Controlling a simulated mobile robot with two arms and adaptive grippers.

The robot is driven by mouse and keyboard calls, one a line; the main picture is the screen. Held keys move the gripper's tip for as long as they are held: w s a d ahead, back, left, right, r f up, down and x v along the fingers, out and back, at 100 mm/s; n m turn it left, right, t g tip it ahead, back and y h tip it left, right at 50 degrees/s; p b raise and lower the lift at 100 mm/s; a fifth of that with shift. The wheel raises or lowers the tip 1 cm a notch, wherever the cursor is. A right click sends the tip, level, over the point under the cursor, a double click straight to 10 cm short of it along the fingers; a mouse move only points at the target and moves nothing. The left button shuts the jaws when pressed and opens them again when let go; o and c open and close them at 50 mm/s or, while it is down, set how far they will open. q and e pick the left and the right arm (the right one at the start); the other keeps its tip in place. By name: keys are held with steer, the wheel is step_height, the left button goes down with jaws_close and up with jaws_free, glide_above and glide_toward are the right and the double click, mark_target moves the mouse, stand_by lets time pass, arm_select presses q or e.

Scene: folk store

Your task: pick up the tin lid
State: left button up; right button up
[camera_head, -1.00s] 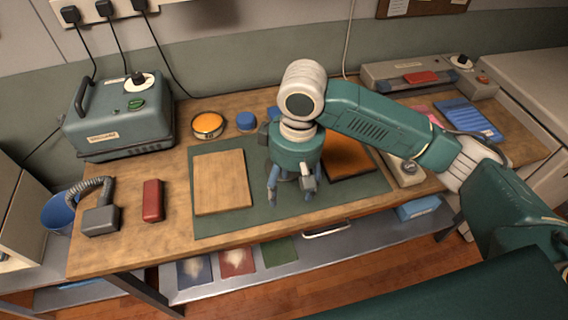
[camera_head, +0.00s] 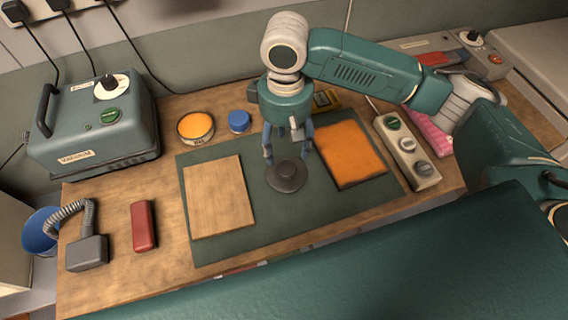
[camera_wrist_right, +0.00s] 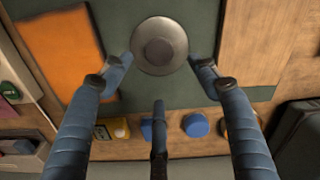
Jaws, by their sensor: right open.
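The tin lid looks to be the dark grey round disc with a raised middle (camera_head: 287,176). It lies flat on the green mat between a wooden board and an orange sheet, and shows whole in the right wrist view (camera_wrist_right: 160,45). My right gripper (camera_head: 287,148) is open and empty, pointing down just behind the disc in the head view. In the wrist view its spread fingers (camera_wrist_right: 160,78) have the disc ahead of them, between the two outer tips. I see no contact. My left gripper is not in view.
Behind the mat stand an orange-filled round tin (camera_head: 196,127) and a small blue round piece (camera_head: 238,121). The wooden board (camera_head: 218,195) is left of the disc, the orange sheet (camera_head: 345,153) right. A switch box (camera_head: 406,150) stands further right.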

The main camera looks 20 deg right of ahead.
mark_target(287, 168)
steer(key=shift+s+f, duration=0.2)
steer(key=shift+f, duration=0.4)
steer(key=shift+s+f, duration=0.2)
steer(key=shift+f, duration=0.35)
steer(key=shift+w+f, duration=0.1)
steer(key=shift+f, duration=0.55)
steer(key=f, duration=0.2)
steer(key=f+p, duration=0.1)
steer(key=f, duration=0.1)
steer(key=shift+s+d+f, duration=0.1)
steer(key=shift+s+f, duration=0.05)
steer(key=shift+s, duration=0.05)
steer(key=shift+f, duration=0.3)
steer(key=c, duration=1.3)
